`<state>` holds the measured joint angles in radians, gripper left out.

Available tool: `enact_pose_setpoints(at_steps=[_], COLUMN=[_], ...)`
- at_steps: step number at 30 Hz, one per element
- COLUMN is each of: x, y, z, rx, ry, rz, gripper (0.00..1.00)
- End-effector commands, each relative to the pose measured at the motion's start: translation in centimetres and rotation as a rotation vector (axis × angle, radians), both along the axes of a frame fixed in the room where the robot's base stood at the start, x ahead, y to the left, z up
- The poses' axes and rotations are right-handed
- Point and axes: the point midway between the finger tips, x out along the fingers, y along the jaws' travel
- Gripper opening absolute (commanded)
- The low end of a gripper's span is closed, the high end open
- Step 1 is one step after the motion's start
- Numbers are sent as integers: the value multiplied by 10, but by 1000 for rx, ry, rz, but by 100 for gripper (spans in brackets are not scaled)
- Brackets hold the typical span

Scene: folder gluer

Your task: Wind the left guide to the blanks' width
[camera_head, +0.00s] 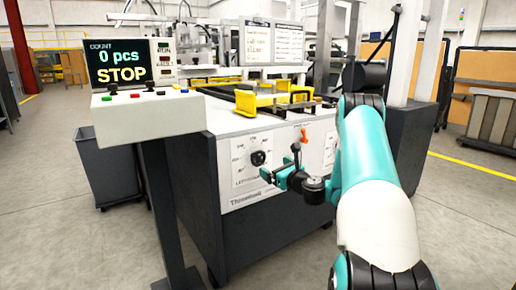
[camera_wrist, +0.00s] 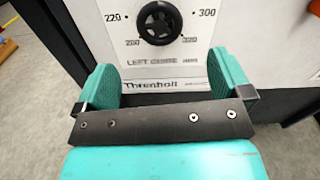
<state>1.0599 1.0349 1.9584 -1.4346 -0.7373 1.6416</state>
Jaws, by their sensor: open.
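The left guide handwheel (camera_head: 258,158) is a black round knob on the white front panel of the machine. In the wrist view the same handwheel (camera_wrist: 160,22) sits at the top middle, inside a printed number scale, above the words "LEFT GUIDE". My gripper (camera_head: 268,177) is just in front of the panel, below and slightly right of the handwheel. In the wrist view my gripper (camera_wrist: 161,84) shows two teal fingers wide apart with nothing between them. The handwheel lies beyond the fingertips, apart from them. The scale's pointer is too small to read.
A control box (camera_head: 150,113) with coloured buttons stands on a post at left, its screen (camera_head: 121,64) reading "0 pcs STOP". An orange lever (camera_head: 304,135) is on the panel right of the handwheel. Yellow guides (camera_head: 246,101) lie on top. A grey bin (camera_head: 108,165) stands left.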

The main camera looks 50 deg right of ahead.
Motion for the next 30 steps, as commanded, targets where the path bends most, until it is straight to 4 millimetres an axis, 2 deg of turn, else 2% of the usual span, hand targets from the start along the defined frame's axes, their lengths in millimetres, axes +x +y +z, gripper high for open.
enact_pose_setpoints(at_steps=[1,7,12,18,24,30], x=[5,22,62,92,103,104], y=[0,-3,-12,-20,-24,-24], z=[8,6,0,-1,-1,-1], rx=[1,-1,-7,-3,-1,0], ry=[1,1,0,-1,-1,0], rz=[3,4,6,4,1,1], gripper=[96,96,96,96,96,96])
